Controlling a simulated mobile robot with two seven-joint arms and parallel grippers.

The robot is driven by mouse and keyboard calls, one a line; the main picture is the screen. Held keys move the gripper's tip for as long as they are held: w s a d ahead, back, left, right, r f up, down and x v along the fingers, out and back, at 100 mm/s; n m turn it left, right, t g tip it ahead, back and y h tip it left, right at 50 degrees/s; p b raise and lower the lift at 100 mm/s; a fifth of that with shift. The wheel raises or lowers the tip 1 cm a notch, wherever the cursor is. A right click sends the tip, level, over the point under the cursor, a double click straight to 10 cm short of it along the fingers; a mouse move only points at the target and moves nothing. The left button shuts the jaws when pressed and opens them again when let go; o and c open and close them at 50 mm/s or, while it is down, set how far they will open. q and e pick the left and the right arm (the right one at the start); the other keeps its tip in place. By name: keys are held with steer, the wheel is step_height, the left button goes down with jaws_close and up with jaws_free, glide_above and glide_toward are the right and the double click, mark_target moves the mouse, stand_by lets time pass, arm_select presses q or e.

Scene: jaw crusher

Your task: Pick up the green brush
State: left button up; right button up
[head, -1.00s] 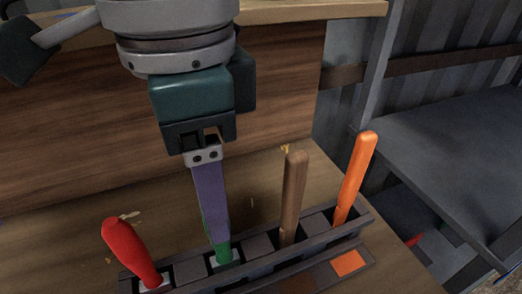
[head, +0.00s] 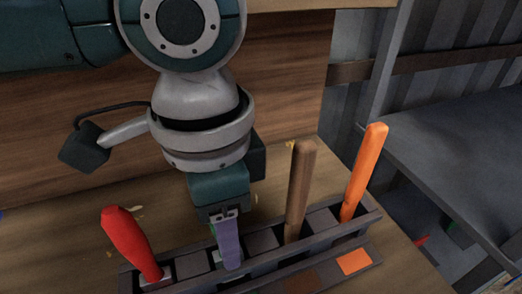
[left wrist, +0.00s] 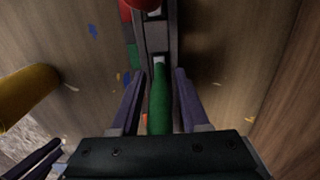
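The green brush stands upright in a slot of the dark holder (head: 262,266). Its green handle (left wrist: 159,98) shows in the left wrist view, running between the two purple fingers of my left gripper (left wrist: 159,90). A gap shows on each side, so the gripper is open around the handle. In the head view my left gripper (head: 228,243) reaches down to the holder and hides most of the brush; only a green sliver shows beside the fingers. Purple finger-like parts (left wrist: 36,160) at the lower left of the wrist view look like my right gripper, cut off by the edge.
A red handle (head: 128,243) stands left of the green brush. A brown handle (head: 299,190) and an orange handle (head: 365,170) stand to its right. The wooden board (head: 60,140) rises behind. A yellow cylinder (left wrist: 25,97) shows in the wrist view. A grey surface (head: 460,150) lies right.

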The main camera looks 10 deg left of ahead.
arm_select(q)
jaws_close()
stand_by(0.5)
